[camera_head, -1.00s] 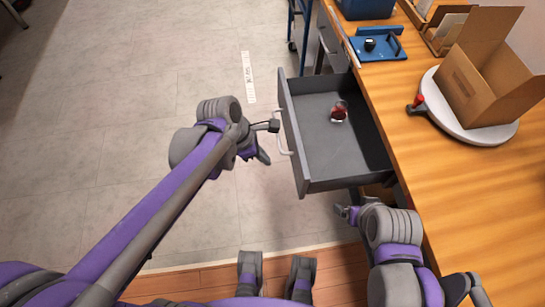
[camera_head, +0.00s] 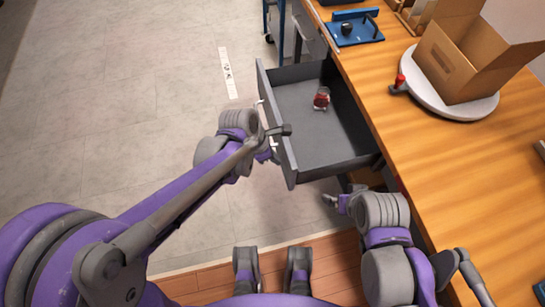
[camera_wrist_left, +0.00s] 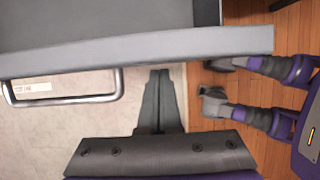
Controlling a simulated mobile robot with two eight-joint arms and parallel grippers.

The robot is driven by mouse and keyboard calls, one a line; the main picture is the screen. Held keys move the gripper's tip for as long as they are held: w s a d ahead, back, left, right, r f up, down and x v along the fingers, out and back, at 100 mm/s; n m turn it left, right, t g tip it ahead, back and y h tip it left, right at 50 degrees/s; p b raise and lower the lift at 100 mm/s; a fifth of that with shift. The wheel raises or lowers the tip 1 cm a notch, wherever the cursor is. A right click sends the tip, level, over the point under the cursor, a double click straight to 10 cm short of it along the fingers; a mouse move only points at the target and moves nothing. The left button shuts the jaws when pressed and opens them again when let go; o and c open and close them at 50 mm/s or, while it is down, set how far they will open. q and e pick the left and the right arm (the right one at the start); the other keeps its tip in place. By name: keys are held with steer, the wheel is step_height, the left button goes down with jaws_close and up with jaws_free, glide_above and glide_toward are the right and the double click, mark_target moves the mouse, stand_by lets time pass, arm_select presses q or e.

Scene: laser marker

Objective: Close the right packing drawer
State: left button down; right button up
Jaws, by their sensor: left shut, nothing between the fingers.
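The open grey drawer (camera_head: 318,140) juts out from the left side of the wooden bench. A small red object with a clear part (camera_head: 321,98) lies inside it. Its front panel (camera_head: 277,128) faces my left arm; the handle (camera_wrist_left: 62,98) shows in the left wrist view. My left gripper (camera_head: 273,152) is shut and empty beside the outer face of the front, partly hidden by my own arm. In the left wrist view, its fingertips (camera_wrist_left: 160,72) are close to the front, to the right of the handle; contact is unclear. My right gripper (camera_head: 332,200) is below the drawer's near corner.
The wooden bench (camera_head: 450,150) carries a cardboard box (camera_head: 465,60) on a round white turntable (camera_head: 455,104), and a blue fixture (camera_head: 345,29). A blue-framed cart (camera_head: 281,25) stands beyond the drawer. Tiled floor (camera_head: 120,120) left of the drawer is clear.

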arm_select(q)
steer(key=w+d, duration=0.2)
steer(key=d, duration=0.6)
steer(key=w+d, duration=0.2)
steer(key=d, duration=0.6)
steer(key=w+d, duration=0.2)
steer(key=d, duration=0.6)
steer(key=shift+w, duration=0.2)
steer(key=shift+w+d, duration=0.25)
steer(key=shift+d, duration=0.75)
steer(key=shift+r, duration=0.1)
